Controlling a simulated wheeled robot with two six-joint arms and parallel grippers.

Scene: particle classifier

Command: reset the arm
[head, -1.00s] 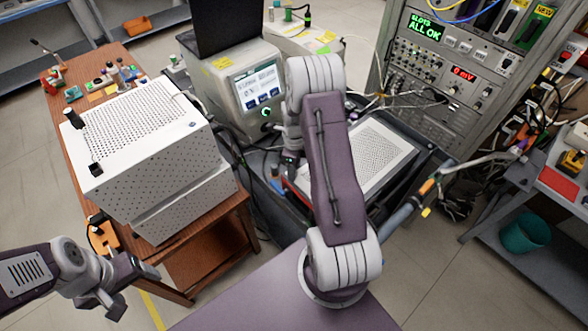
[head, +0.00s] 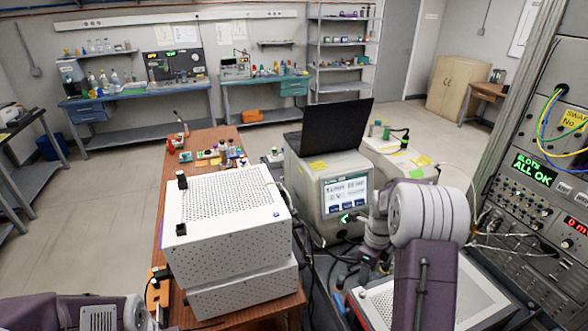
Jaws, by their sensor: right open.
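My right arm rises from the bottom right, and its big white elbow (head: 430,212) stands in front of the console area. My right gripper (head: 364,272) hangs down beside the grey instrument with a lit screen (head: 346,193). It is open, small and partly shaded, and I see nothing held in it. My left arm (head: 98,317) lies along the bottom left edge; its gripper is below the picture. A perforated panel (head: 476,296) lies behind and below my right arm, partly hidden by it.
A white perforated box (head: 228,240) stands on the brown table (head: 172,228) at the left of centre. A black laptop (head: 334,128) sits on the instrument. A rack (head: 545,180) reading ALL OK bounds the right. Benches (head: 135,104) line the back wall; floor (head: 100,190) is clear at left.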

